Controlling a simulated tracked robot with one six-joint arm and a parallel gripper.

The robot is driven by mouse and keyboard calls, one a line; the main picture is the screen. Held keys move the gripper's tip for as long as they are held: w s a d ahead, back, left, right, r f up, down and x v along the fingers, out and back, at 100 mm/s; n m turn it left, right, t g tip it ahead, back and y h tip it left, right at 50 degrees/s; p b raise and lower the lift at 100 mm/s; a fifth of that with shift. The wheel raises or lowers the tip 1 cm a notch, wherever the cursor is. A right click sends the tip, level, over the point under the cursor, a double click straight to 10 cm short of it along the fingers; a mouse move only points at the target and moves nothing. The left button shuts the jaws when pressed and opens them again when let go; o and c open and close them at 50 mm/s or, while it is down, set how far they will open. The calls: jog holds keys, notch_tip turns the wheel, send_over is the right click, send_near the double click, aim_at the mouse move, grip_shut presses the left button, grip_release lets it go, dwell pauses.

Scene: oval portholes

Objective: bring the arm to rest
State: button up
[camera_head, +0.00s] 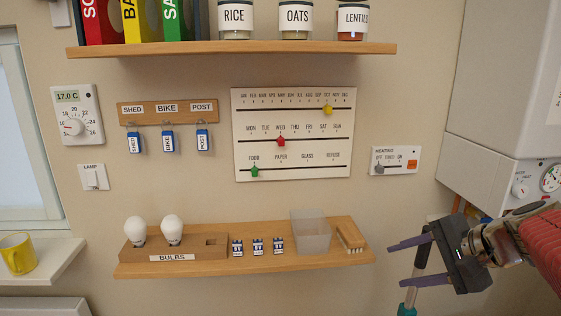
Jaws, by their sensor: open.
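My gripper (406,262) is at the lower right of the head camera view, with its two purple-grey fingers spread apart and pointing left. The fingers are open, and I see nothing held between them. My arm comes in from the right edge, with a red link (535,245) behind the gripper. The fingertips are just right of the lower wooden shelf's right end in the picture. I cannot tell how far the gripper is from the wall.
The lower shelf (190,268) holds bulbs, small blue-and-white items, a translucent bin (311,232) and a wooden brush-like block (350,238). A white boiler (490,110) stands at the right. A teal-ended rod (407,308) shows below the gripper. A yellow mug (18,255) is at far left.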

jog(key=s+a+f+n+g+h, duration=0.1)
jog(key=s+a+f+n+h, duration=0.1)
jog(key=s+a+n, duration=0.3)
jog(key=s+a+f+n+g+h, duration=0.1)
jog(key=s+a+f+n+h, duration=0.2)
jog(key=s+a+f+n, duration=0.2)
jog(key=shift+s+a+n+h, duration=0.3)
jog(key=shift+s+a+n, duration=0.45)
jog(key=shift+s+n, duration=1.7)
jog(key=shift+s+f+m, duration=0.1)
jog(key=shift+s+m, duration=0.7)
jog(key=shift+m, duration=0.05)
